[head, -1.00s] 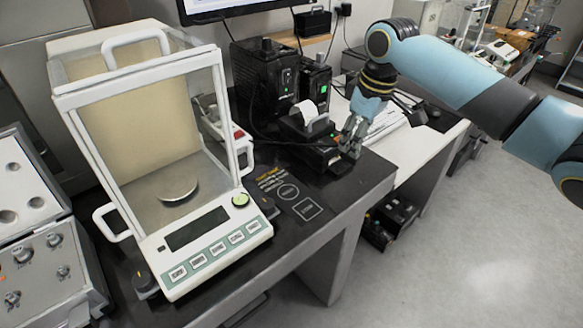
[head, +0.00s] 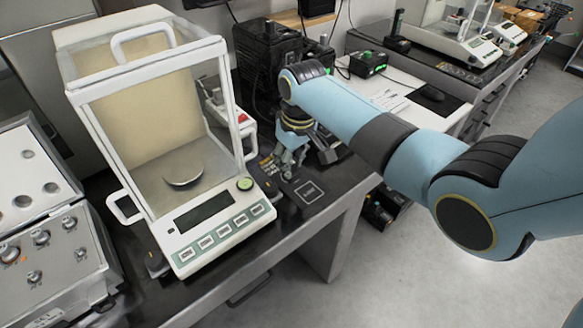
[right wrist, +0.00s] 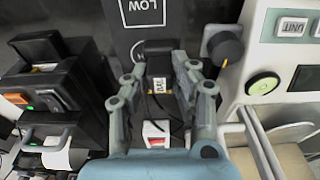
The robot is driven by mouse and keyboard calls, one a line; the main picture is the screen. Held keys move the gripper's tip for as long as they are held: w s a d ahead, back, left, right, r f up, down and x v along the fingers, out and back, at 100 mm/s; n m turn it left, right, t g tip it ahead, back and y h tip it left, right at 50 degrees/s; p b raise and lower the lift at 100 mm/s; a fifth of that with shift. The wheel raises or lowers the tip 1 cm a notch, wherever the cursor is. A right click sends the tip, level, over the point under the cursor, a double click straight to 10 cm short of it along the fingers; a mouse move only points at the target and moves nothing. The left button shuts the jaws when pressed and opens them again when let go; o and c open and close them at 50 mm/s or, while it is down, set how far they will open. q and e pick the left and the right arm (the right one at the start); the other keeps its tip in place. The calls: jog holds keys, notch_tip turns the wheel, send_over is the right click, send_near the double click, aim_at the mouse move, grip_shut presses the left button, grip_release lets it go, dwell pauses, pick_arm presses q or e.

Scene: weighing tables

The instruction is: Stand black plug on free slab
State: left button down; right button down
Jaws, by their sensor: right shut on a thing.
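My right gripper (head: 289,162) is above the black slab (head: 335,192), just right of the balance. In the right wrist view its fingertips (right wrist: 157,58) are shut on a dark block, which appears to be the black plug (right wrist: 154,46). The plug is mostly hidden by the fingers in the head view. A white-outlined square marked LOW (right wrist: 145,12) lies on the slab just beyond the plug; it also shows in the head view (head: 308,192). I cannot tell whether the plug touches the slab. My left gripper is not in view.
The white balance (head: 205,215) with its glass case stands close left of the gripper; its dark foot knob (right wrist: 225,48) is near the fingers. A black printer (right wrist: 50,75) stands on the other side. The slab's front strip is bare.

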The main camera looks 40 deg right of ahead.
jog(key=shift+f, duration=1.15)
jog(key=shift+f, duration=0.15)
jog(key=c, duration=1.1)
grip_release()
jog(key=r, duration=0.4)
jog(key=s+r, duration=0.1)
jog(key=r, duration=0.3)
jog(key=r+p, duration=0.1)
jog(key=r, duration=0.3)
jog(key=shift+s+d+r, duration=0.1)
jog(key=shift+s, duration=0.3)
